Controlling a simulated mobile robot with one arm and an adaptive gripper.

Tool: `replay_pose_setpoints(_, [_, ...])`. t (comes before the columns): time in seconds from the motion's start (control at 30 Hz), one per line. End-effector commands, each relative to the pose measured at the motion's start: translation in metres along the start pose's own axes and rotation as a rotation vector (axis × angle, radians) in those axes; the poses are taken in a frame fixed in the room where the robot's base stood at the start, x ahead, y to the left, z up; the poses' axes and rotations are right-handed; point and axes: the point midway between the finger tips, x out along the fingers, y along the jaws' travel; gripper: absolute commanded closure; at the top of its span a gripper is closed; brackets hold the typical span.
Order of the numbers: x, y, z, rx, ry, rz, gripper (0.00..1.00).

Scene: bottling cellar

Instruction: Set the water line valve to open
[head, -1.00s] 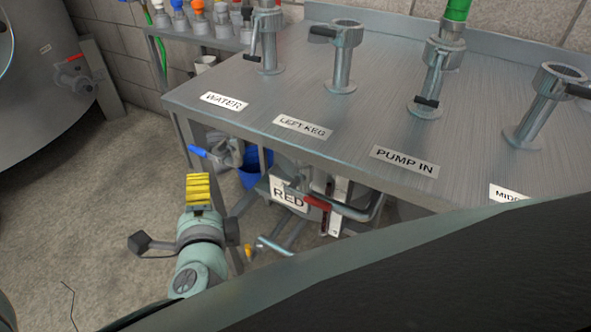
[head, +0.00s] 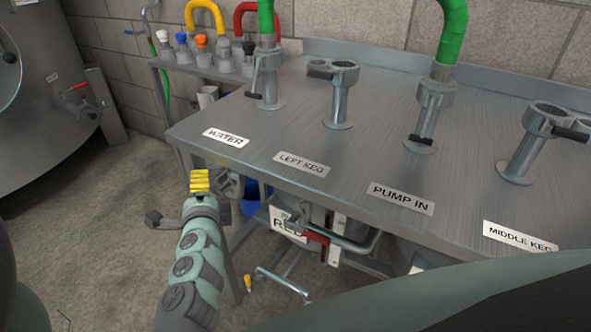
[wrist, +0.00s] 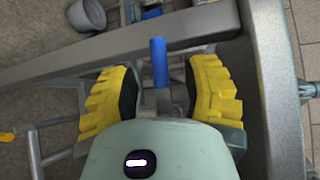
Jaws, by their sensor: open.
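The WATER label (head: 226,137) is on the front left of the steel table. Below it, a grey valve body (head: 232,186) shows partly behind my gripper (head: 200,181). In the wrist view a blue valve handle (wrist: 159,62) stands between the two yellow fingers of my gripper (wrist: 160,90), with a gap on each side. The fingers are open and empty. In the head view the blue handle is hidden behind my gripper. Above the label, a standing pipe (head: 268,88) with a black lever carries a green hose.
A red-handled valve (head: 316,238) is under the table, right of my gripper, near a RED sign (head: 288,224). The table edge (head: 345,198) overhangs these. A blue bucket (head: 250,205) stands below. A rack of coloured fittings (head: 200,62) is behind; open floor lies left.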

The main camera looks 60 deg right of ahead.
Motion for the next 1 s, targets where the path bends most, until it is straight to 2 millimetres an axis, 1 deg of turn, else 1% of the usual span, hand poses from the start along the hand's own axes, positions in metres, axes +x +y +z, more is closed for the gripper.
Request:
replay_pose_setpoints(0.03, [0.007,0.0,0.001,0.0,-0.003,-0.001,0.53])
replay_pose_setpoints(0.1, [0.014,0.0,0.001,0.0,-0.003,-0.001,0.53])
replay_pose_setpoints(0.23, [0.023,0.0,0.001,0.0,-0.004,0.001,0.53])
replay_pose_setpoints(0.37, [0.026,0.001,0.001,0.0,-0.003,0.001,0.53])
replay_pose_setpoints(0.6, [0.027,0.0,0.001,0.0,-0.002,0.001,0.53])
replay_pose_setpoints(0.63, [0.027,0.0,0.001,0.0,-0.002,0.001,0.48])
replay_pose_setpoints(1.0, [0.027,0.0,0.0,0.0,-0.001,0.0,0.86])
